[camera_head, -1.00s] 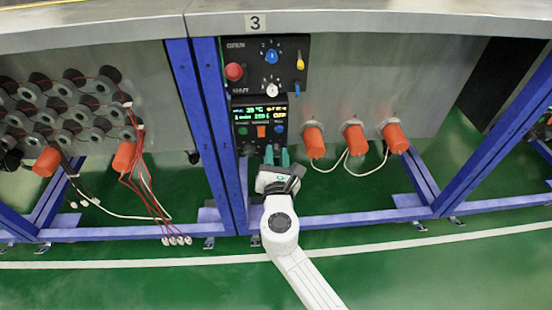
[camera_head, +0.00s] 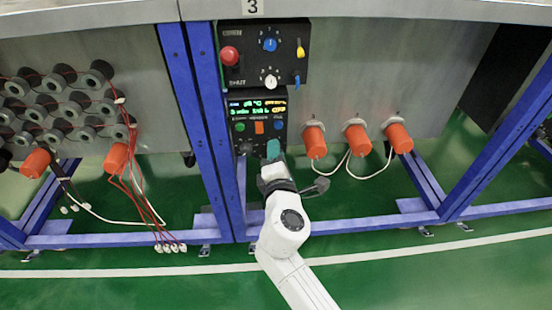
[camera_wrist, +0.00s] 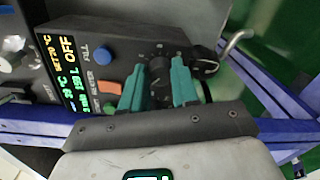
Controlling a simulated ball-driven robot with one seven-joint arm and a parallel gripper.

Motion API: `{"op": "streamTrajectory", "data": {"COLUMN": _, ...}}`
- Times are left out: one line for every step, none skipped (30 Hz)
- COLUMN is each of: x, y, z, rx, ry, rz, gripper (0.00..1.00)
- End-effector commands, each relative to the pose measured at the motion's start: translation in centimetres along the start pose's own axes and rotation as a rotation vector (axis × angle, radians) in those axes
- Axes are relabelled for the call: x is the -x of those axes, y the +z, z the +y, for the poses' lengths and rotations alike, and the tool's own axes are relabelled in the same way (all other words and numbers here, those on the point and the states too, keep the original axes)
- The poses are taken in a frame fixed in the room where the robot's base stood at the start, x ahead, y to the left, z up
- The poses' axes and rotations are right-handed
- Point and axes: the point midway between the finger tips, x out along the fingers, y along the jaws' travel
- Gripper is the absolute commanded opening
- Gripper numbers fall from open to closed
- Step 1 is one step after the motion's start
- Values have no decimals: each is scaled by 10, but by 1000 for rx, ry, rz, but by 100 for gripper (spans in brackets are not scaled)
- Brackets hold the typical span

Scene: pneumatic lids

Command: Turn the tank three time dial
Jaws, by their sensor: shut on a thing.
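The tank three control box (camera_head: 257,117) is black, with a lit display (camera_head: 257,105) and green, orange and blue buttons below it. The time dial (camera_wrist: 158,68) is a dark round knob on the box's lower part. My gripper (camera_head: 272,149) is at the box's lower right, and its teal fingers (camera_wrist: 159,76) stand on either side of the dial, shut on it. The fingers hide the dial in the head view.
An upper panel (camera_head: 265,52) carries a red button (camera_head: 229,56), a blue knob (camera_head: 270,44) and a white knob (camera_head: 269,79). Orange plugs (camera_head: 356,138) with white cables hang to the right. Blue frame posts (camera_head: 206,110) stand close left.

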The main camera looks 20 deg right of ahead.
Motion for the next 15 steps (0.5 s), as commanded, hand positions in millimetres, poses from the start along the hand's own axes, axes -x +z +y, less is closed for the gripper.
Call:
{"op": "streamTrajectory", "data": {"x": 0, "y": -1, "z": -4, "rx": -42, "ry": -1, "rz": 2, "gripper": 0}}
{"op": "streamTrajectory", "data": {"x": 0, "y": -1, "z": -4, "rx": -68, "ry": 0, "rz": 3, "gripper": 0}}
{"op": "streamTrajectory", "data": {"x": 0, "y": -1, "z": -4, "rx": -102, "ry": 0, "rz": 4, "gripper": 0}}
{"op": "streamTrajectory", "data": {"x": 0, "y": -1, "z": -4, "rx": -127, "ry": 0, "rz": 6, "gripper": 0}}
{"op": "streamTrajectory", "data": {"x": 0, "y": -1, "z": -4, "rx": -151, "ry": 0, "rz": 7, "gripper": 0}}
{"op": "streamTrajectory", "data": {"x": 0, "y": -1, "z": -4, "rx": -180, "ry": 0, "rz": 8, "gripper": 0}}
{"op": "streamTrajectory", "data": {"x": 0, "y": -1, "z": -4, "rx": -202, "ry": 0, "rz": 9, "gripper": 0}}
{"op": "streamTrajectory", "data": {"x": 0, "y": -1, "z": -4, "rx": -223, "ry": 0, "rz": 10, "gripper": 0}}
{"op": "streamTrajectory", "data": {"x": 0, "y": -1, "z": -4, "rx": -250, "ry": 0, "rz": 11, "gripper": 0}}
{"op": "streamTrajectory", "data": {"x": 0, "y": -1, "z": -4, "rx": -267, "ry": 1, "rz": 12, "gripper": 0}}
{"op": "streamTrajectory", "data": {"x": 0, "y": -1, "z": -4, "rx": -285, "ry": 1, "rz": 13, "gripper": 0}}
{"op": "streamTrajectory", "data": {"x": 0, "y": 0, "z": -4, "rx": -306, "ry": 0, "rz": 13, "gripper": 0}}
{"op": "streamTrajectory", "data": {"x": 0, "y": 0, "z": -4, "rx": -321, "ry": 0, "rz": 14, "gripper": 0}}
{"op": "streamTrajectory", "data": {"x": 0, "y": 0, "z": -4, "rx": -335, "ry": 0, "rz": 15, "gripper": 0}}
{"op": "streamTrajectory", "data": {"x": 0, "y": 0, "z": -4, "rx": -351, "ry": 0, "rz": 16, "gripper": 0}}
